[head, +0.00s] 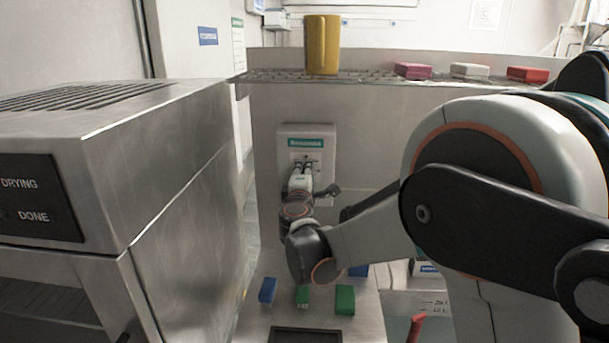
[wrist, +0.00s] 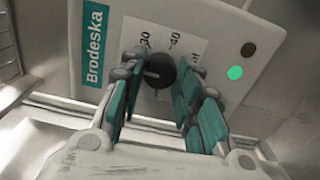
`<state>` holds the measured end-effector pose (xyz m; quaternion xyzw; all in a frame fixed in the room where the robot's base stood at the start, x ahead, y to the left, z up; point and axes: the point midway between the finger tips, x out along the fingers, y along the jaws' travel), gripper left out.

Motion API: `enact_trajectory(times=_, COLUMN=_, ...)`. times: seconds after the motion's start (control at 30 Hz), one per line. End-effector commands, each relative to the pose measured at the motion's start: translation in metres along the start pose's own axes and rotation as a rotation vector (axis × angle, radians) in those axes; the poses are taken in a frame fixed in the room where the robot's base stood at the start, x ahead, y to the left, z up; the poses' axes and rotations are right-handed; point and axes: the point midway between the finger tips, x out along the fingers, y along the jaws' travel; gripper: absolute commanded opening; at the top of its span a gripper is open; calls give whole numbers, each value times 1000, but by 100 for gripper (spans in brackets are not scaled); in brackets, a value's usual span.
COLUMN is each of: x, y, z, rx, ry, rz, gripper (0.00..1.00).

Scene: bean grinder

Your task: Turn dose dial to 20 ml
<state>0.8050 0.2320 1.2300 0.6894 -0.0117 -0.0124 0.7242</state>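The white Brodeska panel (head: 307,130) is on the steel wall in the head view, its lower part hidden by my gripper (head: 302,178). In the wrist view the panel (wrist: 215,20) looks tilted. Its black dose dial (wrist: 160,72) sits on a white scale plate with printed numbers, one reading 40; others are partly hidden or too small to read surely. A pale mark shows on the dial's left part. My gripper (wrist: 158,80) is open, its teal-padded fingers on either side of the dial, with gaps visible. I cannot tell whether either finger touches it.
A green light (wrist: 235,72) and a dark light (wrist: 248,49) are on the panel. Blue and green blocks (head: 345,299) lie on the counter below. A steel dryer (head: 165,180) stands at the left. A yellow cup (head: 322,45) stands on the shelf above.

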Motion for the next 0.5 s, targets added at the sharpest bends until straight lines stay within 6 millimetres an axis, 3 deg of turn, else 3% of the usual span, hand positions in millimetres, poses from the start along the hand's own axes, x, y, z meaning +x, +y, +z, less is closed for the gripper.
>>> enact_trajectory(times=0.03, x=0, y=-1, z=0, rx=1, ry=-1, rz=-1, gripper=42)
enact_trajectory(times=0.1, x=0, y=-1, z=0, rx=1, ry=-1, rz=0, gripper=51)
enact_trajectory(times=0.5, x=-6, y=0, z=0, rx=0, ry=0, rz=0, gripper=51)
